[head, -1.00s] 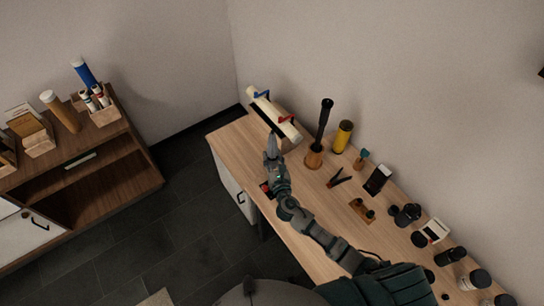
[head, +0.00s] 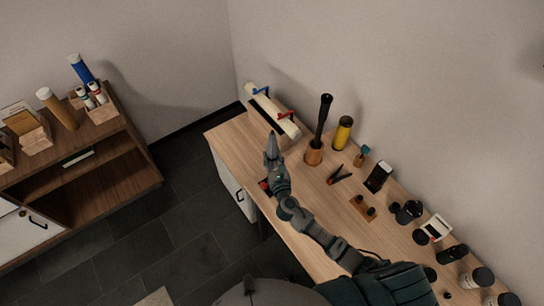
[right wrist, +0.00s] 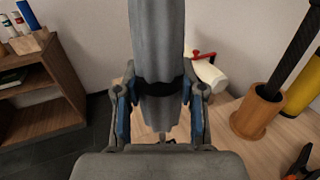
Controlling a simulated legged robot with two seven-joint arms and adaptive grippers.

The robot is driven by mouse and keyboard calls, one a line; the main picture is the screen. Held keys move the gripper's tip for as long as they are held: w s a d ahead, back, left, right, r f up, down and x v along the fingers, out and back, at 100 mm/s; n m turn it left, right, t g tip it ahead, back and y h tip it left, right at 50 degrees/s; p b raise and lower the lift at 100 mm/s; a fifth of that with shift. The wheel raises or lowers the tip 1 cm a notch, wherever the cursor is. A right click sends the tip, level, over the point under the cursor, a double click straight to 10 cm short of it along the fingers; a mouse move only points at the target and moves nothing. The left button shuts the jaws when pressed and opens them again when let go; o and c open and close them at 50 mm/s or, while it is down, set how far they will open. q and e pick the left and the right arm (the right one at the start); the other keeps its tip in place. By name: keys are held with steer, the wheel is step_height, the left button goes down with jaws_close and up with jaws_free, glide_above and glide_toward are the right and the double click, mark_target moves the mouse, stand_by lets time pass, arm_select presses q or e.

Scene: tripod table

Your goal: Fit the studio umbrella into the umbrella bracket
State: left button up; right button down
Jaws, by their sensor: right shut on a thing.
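The grey furled umbrella (right wrist: 157,45), with a dark band around it, stands in my right gripper (right wrist: 160,105), whose blue-padded fingers are shut on it from both sides. In the head view the umbrella (head: 271,150) shows as a grey pointed shape above the gripper (head: 278,180), over the left part of the wooden table. Its lower end is mostly hidden by the gripper. A small red and black part (head: 265,185) shows at the table's front edge beside the gripper; I cannot tell whether it is the umbrella bracket. My left gripper is not in view.
A cream roll (head: 285,123) with blue and red clamps lies at the table's back left. A wooden holder (head: 314,154) with a black rod, a yellow canister (head: 342,133) and an orange-black clamp (head: 339,175) stand to the right. A brown shelf (head: 120,150) is at left.

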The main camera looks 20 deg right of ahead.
steer(key=shift+d+f+b, duration=0.2)
steer(key=shift+f+b, duration=0.1)
steer(key=shift+f, duration=0.2)
steer(key=shift+a+f+b, duration=0.15)
steer(key=shift+f+b, duration=0.45)
steer(key=shift+f, duration=0.1)
steer(key=c, duration=0.6)
jaws_free()
steer(key=s, duration=1.2)
steer(key=shift+a, duration=0.15)
steer(key=shift+f, duration=0.1)
